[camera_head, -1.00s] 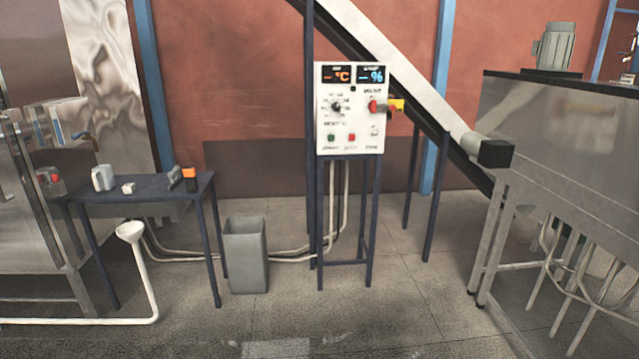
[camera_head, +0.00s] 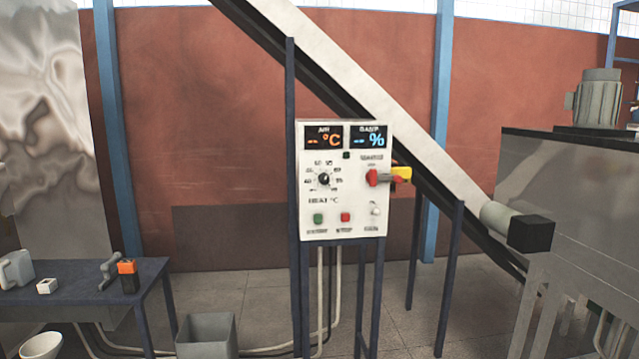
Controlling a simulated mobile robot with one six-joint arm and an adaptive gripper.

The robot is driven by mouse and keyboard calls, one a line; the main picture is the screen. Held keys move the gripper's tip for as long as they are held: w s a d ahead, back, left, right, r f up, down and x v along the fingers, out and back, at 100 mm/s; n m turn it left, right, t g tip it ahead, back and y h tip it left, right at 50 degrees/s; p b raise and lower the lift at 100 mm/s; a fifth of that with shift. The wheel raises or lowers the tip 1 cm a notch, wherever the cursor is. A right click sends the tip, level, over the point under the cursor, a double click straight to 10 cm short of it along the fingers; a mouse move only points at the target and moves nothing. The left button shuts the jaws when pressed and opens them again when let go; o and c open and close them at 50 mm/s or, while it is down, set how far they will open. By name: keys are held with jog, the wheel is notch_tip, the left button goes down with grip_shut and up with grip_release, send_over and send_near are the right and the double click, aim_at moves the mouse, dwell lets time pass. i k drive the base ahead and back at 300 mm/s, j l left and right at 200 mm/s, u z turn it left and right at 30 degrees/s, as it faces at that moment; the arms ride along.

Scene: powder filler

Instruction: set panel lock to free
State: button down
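A white control panel (camera_head: 343,222) stands upright on dark blue legs in the middle of the head view. It has two dark displays, a black round dial (camera_head: 324,179), a green button (camera_head: 318,218), a red button (camera_head: 345,217) and a small pale knob (camera_head: 375,209). A red rotary switch (camera_head: 372,178) sits at the right side of the panel. A yellow and red piece (camera_head: 400,174) juts out past the panel's right edge beside it. I cannot tell which of these parts is the lock or its setting. My gripper is not in view.
A dark blue table (camera_head: 75,300) at left carries a grey jug, a small white block and an orange-black device. A grey bin (camera_head: 206,336) stands on the floor between table and panel. A sloping conveyor (camera_head: 345,75) passes behind the panel. A steel machine (camera_head: 575,200) stands at right.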

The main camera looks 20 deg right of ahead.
aim_at(397, 178)
jog(key=u, duration=11.2)
